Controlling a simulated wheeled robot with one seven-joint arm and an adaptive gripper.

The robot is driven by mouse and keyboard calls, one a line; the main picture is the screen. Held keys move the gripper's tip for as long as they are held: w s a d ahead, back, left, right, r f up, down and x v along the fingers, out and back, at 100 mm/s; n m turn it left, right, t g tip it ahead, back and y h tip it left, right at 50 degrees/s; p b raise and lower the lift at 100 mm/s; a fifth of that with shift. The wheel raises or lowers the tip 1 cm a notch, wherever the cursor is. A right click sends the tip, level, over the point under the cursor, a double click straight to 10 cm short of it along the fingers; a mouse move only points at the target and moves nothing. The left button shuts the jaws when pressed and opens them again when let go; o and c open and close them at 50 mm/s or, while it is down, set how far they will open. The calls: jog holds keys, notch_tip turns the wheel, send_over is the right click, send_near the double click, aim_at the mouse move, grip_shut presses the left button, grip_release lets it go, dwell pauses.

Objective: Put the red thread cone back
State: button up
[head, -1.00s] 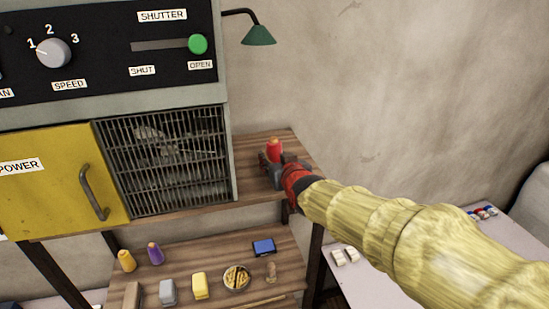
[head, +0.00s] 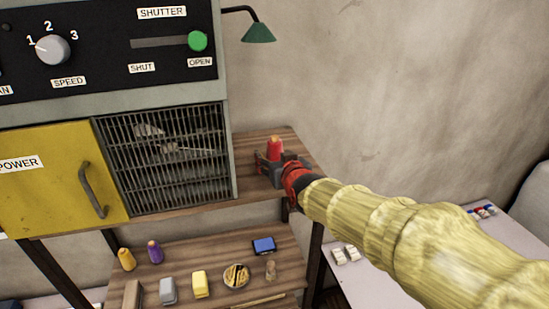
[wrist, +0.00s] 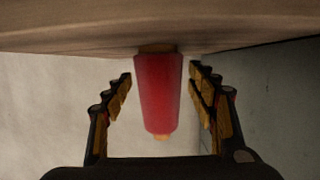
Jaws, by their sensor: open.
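The red thread cone (head: 275,148) stands upright on the wooden shelf (head: 254,148) to the right of the grille. Its yellowish tip shows at the top. My gripper (head: 276,167) is at the cone, with its fingers low on either side of it. In the wrist view, which looks inverted, the cone (wrist: 158,90) sits between the two open fingers of my gripper (wrist: 162,85), with a visible gap on each side. Its wide end meets the wooden surface (wrist: 90,35).
A grey machine with a grille (head: 165,160) and a yellow door (head: 60,190) stands left of the cone. A lower shelf (head: 215,255) holds yellow and purple cones (head: 155,252), a bowl (head: 236,275) and blocks. A green lamp (head: 259,33) hangs above. The wall is bare.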

jog(key=shift+r, duration=0.15)
jog(key=b+v, duration=0.2)
jog(key=v, duration=1)
jog(key=s+d+f+m+g+h, duration=0.1)
jog(key=s+d+f, duration=0.3)
jog(key=s, duration=0.5)
jog(key=s+d+f+m+g+h, duration=0.1)
jog(key=s+d+f+g, duration=0.3)
jog(key=s+d, duration=0.3)
jog(key=s+d+f+m+g+h, duration=0.1)
jog(key=s+d+f, duration=0.4)
jog(key=s, duration=0.6)
jog(key=shift+d+f+g+h, duration=0.2)
jog(key=shift+f+g+h, duration=0.35)
jog(key=shift+g, duration=0.65)
notch_tip(320, 180, down, 28)
jog(key=b, duration=2.7)
jog(key=shift+r, duration=0.2)
